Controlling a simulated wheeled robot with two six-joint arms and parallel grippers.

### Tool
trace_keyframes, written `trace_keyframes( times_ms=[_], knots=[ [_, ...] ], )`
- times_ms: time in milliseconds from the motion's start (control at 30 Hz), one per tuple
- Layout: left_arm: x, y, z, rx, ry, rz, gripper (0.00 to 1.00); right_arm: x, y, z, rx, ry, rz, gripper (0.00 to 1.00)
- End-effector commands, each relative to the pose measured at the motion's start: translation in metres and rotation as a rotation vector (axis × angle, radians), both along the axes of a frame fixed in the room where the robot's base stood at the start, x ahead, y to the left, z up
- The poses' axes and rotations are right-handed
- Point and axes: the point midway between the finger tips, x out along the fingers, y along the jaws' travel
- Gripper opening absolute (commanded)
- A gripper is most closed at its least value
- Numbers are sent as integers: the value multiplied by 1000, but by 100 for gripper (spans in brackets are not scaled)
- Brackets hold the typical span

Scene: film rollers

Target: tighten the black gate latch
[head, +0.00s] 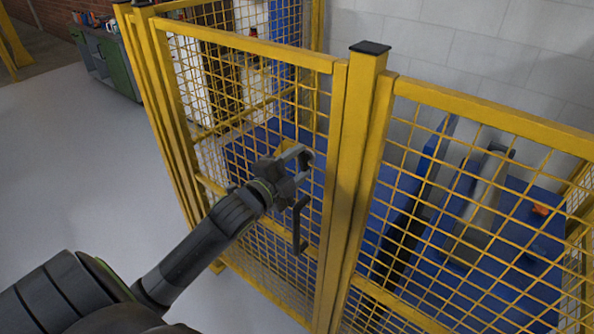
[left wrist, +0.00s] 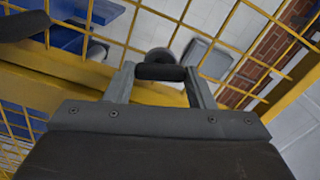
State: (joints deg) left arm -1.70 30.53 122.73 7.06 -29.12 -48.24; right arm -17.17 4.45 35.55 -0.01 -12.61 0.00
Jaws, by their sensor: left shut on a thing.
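My left gripper (head: 303,156) reaches in from the left to the yellow mesh gate, close to the gate's upright edge. In the left wrist view, its two fingers (left wrist: 160,80) are closed on the black gate latch (left wrist: 160,72), a short dark bar lying crosswise between them. In the head view the latch is mostly hidden by the gripper. A dark pull handle (head: 299,226) is mounted on the gate just below the gripper. My right gripper is not in view.
A thick yellow post (head: 353,180) with a black cap stands right of the gripper, with a mesh panel (head: 470,190) beyond it. Blue machinery (head: 535,240) lies behind the mesh. The grey floor (head: 60,170) at left is clear. A green cabinet (head: 118,68) stands far left.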

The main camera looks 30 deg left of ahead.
Motion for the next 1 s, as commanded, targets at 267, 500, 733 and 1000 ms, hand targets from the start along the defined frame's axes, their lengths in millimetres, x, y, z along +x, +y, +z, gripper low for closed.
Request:
trace_keyframes(
  times_ms=[267, 500, 733, 1000],
  knots=[
    [1, 0, 2, 171, -22, -1, 26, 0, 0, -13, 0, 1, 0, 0],
    [1, 0, 3, 243, -28, 0, 26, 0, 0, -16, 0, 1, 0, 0],
    [1, 0, 4, 260, -31, 0, 26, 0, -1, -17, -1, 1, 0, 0],
    [1, -1, 5, 260, -32, -1, 26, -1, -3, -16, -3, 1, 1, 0]
  ],
)
